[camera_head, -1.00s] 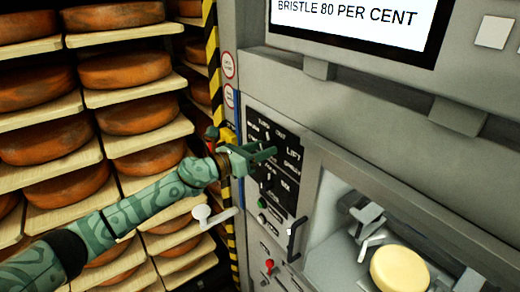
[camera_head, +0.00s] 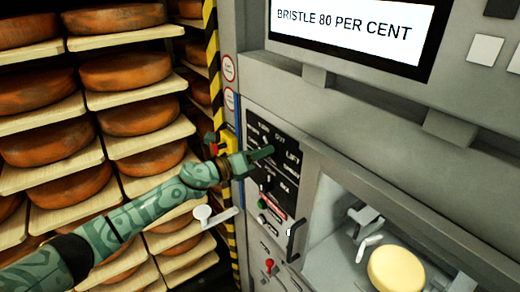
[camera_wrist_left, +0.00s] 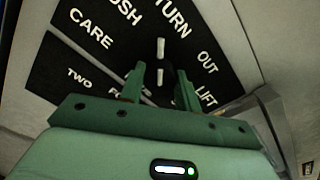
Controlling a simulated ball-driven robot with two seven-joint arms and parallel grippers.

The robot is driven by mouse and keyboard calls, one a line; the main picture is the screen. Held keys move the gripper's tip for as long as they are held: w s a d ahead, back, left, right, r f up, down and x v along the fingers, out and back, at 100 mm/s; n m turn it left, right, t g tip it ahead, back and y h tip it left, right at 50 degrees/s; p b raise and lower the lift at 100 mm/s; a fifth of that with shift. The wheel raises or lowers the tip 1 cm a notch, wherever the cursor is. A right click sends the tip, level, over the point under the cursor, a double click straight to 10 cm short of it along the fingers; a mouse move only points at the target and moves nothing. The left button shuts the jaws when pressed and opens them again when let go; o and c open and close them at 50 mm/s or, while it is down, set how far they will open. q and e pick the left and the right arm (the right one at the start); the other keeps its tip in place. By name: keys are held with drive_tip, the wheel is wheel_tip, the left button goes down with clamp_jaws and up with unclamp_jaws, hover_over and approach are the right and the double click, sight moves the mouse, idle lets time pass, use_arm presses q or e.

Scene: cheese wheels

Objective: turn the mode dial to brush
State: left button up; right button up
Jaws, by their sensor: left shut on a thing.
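The mode dial (camera_wrist_left: 161,72) is dark with a white pointer line, on a black label plate (camera_wrist_left: 105,30) reading CARE, a partly cut-off word ending in USH, TURN, OUT and LIFT. In the left wrist view the pointer line runs nearly straight up the picture, towards the gap between USH and TURN. My left gripper (camera_wrist_left: 160,82) has its two green fingers on either side of the dial, shut on it. In the head view my left gripper (camera_head: 266,153) is at the upper part of the black panel (camera_head: 285,140) and hides the dial. My right gripper is not in view.
A lower dial (camera_head: 268,184), a lever handle (camera_head: 293,238) and a red-tipped switch (camera_head: 269,265) are below. A screen (camera_head: 350,28) reads BRISTLE 80 PER CENT. A pale cheese (camera_head: 396,270) sits in the machine's opening. Shelves of cheese wheels (camera_head: 125,72) stand left.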

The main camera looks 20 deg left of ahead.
use_arm(q)
drive_tip(key=shift+n+p, duration=0.85)
drive_tip(key=shift+n, duration=1.15)
drive_tip(key=o, duration=1)
drive_tip(key=shift+w, duration=0.1)
drive_tip(key=shift+c, duration=0.2)
drive_tip(key=b+v, duration=0.4)
drive_tip(key=v, duration=1.2)
drive_tip(key=shift+a, duration=0.15)
